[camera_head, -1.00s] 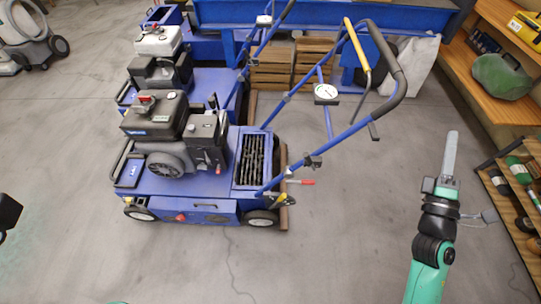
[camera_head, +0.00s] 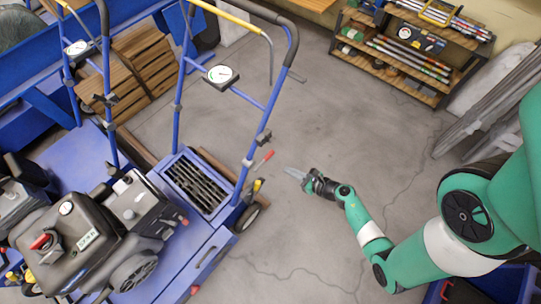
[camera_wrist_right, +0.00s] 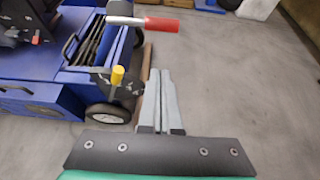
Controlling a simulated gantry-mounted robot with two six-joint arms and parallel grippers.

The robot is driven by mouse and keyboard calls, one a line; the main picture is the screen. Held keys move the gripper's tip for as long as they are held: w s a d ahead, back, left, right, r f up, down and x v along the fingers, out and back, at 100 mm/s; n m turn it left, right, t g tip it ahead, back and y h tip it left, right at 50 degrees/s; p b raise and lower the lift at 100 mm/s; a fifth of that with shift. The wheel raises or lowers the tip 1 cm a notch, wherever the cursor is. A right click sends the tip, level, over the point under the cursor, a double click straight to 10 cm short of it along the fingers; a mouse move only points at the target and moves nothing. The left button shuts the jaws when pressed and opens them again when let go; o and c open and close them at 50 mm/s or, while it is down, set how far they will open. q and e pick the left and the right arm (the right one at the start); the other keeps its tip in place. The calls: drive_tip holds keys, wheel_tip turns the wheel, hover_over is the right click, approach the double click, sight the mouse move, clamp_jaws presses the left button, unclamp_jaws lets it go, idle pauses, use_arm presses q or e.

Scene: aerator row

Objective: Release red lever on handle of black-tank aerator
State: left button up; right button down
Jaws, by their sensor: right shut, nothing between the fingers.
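The black-tank aerator (camera_head: 207,240) is blue, with a black engine tank (camera_head: 70,232) at the left of the head view. Its blue handle tubes rise to a dark grip (camera_head: 290,50). The red lever (camera_head: 264,160) sticks out from the low part of the near handle tube; its red grip (camera_wrist_right: 160,24) is at the top of the right wrist view. My right gripper (camera_head: 289,172) is shut and empty, just right of the lever with a small gap. Its fingertips (camera_wrist_right: 160,74) show below the red grip in the wrist view. My left gripper is out of view.
A yellow knob (camera_head: 257,186) sits just below the lever, above a wheel (camera_head: 247,217). A second aerator (camera_head: 14,196) stands at the left. Wooden crates (camera_head: 140,62) are behind. Shelves (camera_head: 410,55) stand at the back right. Open floor lies around my right gripper.

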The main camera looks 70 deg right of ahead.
sight(264, 161)
drive_tip(key=b+x, duration=0.5)
drive_tip(key=x, duration=0.5)
wheel_tip(264, 161, up, 4)
drive_tip(key=p, duration=0.3)
drive_tip(key=shift+s+a+r, duration=0.1)
drive_tip(key=shift+s+a, duration=0.05)
